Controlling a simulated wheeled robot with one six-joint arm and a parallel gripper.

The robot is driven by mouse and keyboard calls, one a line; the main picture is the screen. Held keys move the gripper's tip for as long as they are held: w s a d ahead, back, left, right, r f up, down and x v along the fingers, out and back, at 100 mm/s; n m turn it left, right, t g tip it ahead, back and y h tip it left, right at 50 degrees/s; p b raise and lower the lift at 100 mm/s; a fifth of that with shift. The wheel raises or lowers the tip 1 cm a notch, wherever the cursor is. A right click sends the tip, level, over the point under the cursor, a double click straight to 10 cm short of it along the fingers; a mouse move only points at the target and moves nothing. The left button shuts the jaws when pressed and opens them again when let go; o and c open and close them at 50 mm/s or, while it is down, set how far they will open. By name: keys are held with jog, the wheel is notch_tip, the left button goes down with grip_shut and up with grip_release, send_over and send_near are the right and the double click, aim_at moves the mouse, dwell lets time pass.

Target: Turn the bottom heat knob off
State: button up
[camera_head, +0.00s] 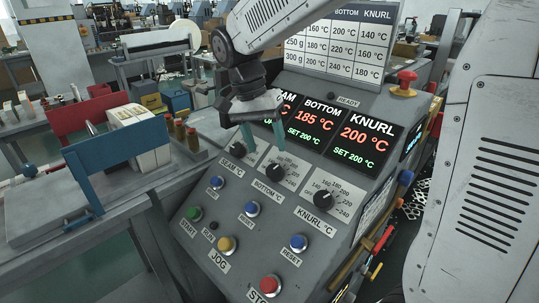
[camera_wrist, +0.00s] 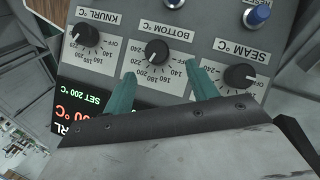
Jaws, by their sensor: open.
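The bottom heat knob (camera_head: 275,171) is a round black dial on the grey sloped panel, above the "BOTTOM °C" label, between the seam and knurl knobs. It also shows in the wrist view (camera_wrist: 157,52), upside down, with its white scale around it. Its exact setting is too small to tell. The bottom display (camera_head: 314,116) reads 185 °C, set 200 °C. My gripper (camera_head: 260,150) is open and empty, its two teal fingers apart just above and behind the knob. In the wrist view my fingertips (camera_wrist: 160,70) lie either side of the knob's lower edge; contact is not visible.
The seam knob (camera_head: 238,149) is left of the bottom knob and the knurl knob (camera_head: 325,199) is right. Blue buttons (camera_head: 252,208), a yellow jog button (camera_head: 227,244) and a red stop button (camera_head: 269,285) sit below. A red mushroom button (camera_head: 405,82) stands at the upper right.

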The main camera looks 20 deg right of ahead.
aim_at(274, 168)
jog(key=shift+w+a+r, duration=0.15)
jog(key=shift+r, duration=0.5)
jog(key=m, duration=0.1)
jog(key=s+d+m+t+y, duration=0.1)
jog(key=shift+s+d+r+m+y, duration=0.15)
jog(key=shift+s+d+m+y, duration=0.1)
jog(key=shift+s+m+y, duration=0.05)
jog(key=shift+s+m, duration=0.1)
jog(key=shift+m, duration=0.2)
jog(key=f, duration=0.8)
jog(key=shift+s+d, duration=0.15)
jog(key=shift+s, duration=0.05)
jog(key=c, duration=1)
